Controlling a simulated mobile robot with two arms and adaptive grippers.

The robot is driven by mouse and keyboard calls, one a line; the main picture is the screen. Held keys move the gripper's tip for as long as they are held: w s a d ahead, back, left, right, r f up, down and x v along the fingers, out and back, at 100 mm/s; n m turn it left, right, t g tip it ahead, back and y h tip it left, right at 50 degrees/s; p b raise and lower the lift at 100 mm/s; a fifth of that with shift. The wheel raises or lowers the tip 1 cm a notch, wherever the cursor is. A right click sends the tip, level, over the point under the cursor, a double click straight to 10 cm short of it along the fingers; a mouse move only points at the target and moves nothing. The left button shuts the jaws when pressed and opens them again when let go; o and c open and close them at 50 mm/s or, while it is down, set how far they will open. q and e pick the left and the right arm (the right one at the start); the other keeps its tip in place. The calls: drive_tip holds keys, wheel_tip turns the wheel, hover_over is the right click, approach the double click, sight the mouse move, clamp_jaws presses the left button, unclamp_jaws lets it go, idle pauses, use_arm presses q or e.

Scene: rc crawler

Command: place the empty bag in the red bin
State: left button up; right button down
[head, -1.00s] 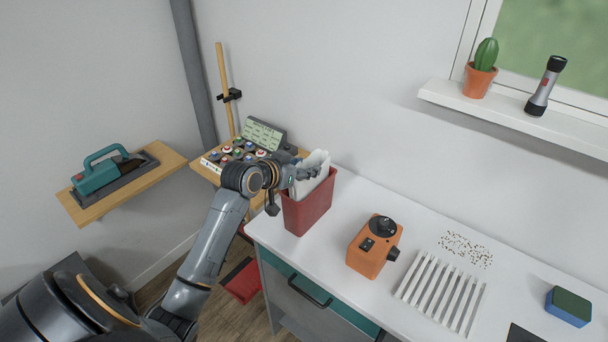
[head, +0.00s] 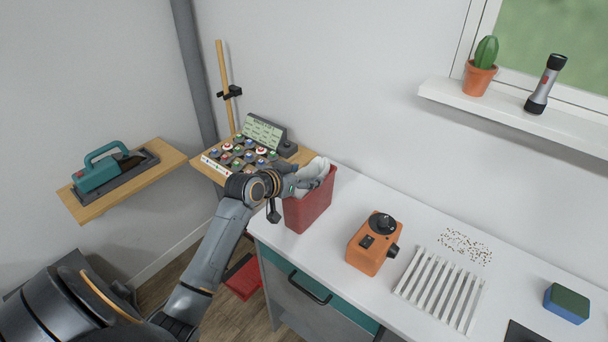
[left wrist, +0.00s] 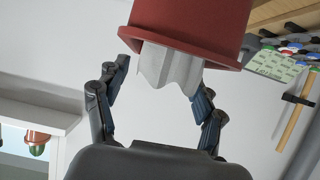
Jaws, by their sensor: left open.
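The red bin (head: 310,208) stands on the left end of the white counter. The white bag (head: 314,167) sits in its mouth, its top sticking a little above the rim. My left gripper (head: 312,183) is at the bin's rim beside the bag. In the left wrist view the scene is turned over: the bag (left wrist: 168,68) pokes out of the bin (left wrist: 195,20). The open fingers of my left gripper (left wrist: 162,80) stand apart on either side of the bag. The bag's lower part is hidden inside the bin. My right gripper is not in view.
An orange device (head: 372,245) and a white slatted rack (head: 440,288) stand right of the bin. A wooden shelf with a button panel (head: 245,152) is behind my left wrist. A blue-green sponge (head: 567,303) lies far right.

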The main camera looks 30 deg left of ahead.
use_arm(q)
drive_tip(key=shift+r, duration=0.1)
drive_tip(key=shift+s+r, duration=0.15)
drive_tip(key=b+v, duration=0.2)
drive_tip(key=v, duration=0.9)
drive_tip(key=shift+s, duration=0.3)
drive_tip(key=shift+a+r, duration=0.15)
